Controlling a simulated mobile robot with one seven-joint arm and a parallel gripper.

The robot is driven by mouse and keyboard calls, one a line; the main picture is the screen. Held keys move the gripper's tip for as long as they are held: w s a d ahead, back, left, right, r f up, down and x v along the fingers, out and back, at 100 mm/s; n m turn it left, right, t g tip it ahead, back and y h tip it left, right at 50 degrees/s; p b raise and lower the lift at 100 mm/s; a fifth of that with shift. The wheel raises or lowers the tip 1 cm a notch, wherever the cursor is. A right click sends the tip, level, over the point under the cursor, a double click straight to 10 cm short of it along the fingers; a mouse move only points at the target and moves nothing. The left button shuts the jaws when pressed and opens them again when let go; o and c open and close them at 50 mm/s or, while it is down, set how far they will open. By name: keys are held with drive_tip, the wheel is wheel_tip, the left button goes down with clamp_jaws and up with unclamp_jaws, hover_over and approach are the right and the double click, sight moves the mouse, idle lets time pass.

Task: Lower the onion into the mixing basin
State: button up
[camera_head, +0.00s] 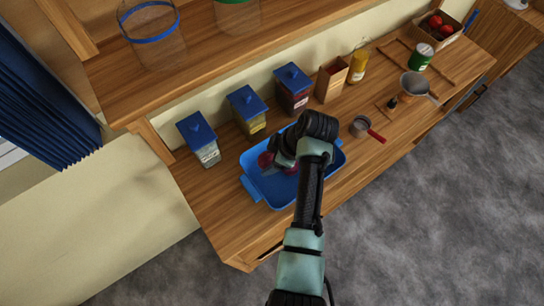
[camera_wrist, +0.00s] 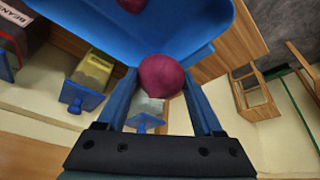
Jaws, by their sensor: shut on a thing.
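The mixing basin is a blue rectangular tray (camera_head: 256,188) with side handles on the wooden counter; its wall also fills the top of the wrist view (camera_wrist: 80,18). My gripper (camera_wrist: 161,82) is shut on a purple-red onion (camera_wrist: 162,72), held between its two blue fingers. In the wrist view this onion overlaps the basin's rim. In the head view a red onion (camera_head: 265,160) shows at my gripper (camera_head: 274,162), over the basin's back-left part. A second purple-red onion (camera_wrist: 131,4) lies in the basin, partly cut off by the frame. Whether the held onion touches the basin is unclear.
Several blue-lidded canisters (camera_head: 247,110) stand behind the basin, close to its back edge. A wooden box (camera_head: 331,80) and a small red-handled pan (camera_head: 362,128) stand to the right. A shelf (camera_head: 200,50) with clear containers is above the counter.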

wheel_tip(320, 180, down, 7)
drive_tip(key=b, duration=0.6)
drive_tip(key=shift+f, duration=0.2)
idle(0.5)
drive_tip(key=shift+f+b, duration=2.4)
drive_tip(key=shift+f, duration=0.4)
idle(1.4)
idle(0.4)
drive_tip(key=o, duration=1.5)
drive_tip(key=b+v, duration=0.1)
drive_tip(key=v, duration=1.2)
drive_tip(key=shift+r+b, duration=0.1)
drive_tip(key=shift+b, duration=0.25)
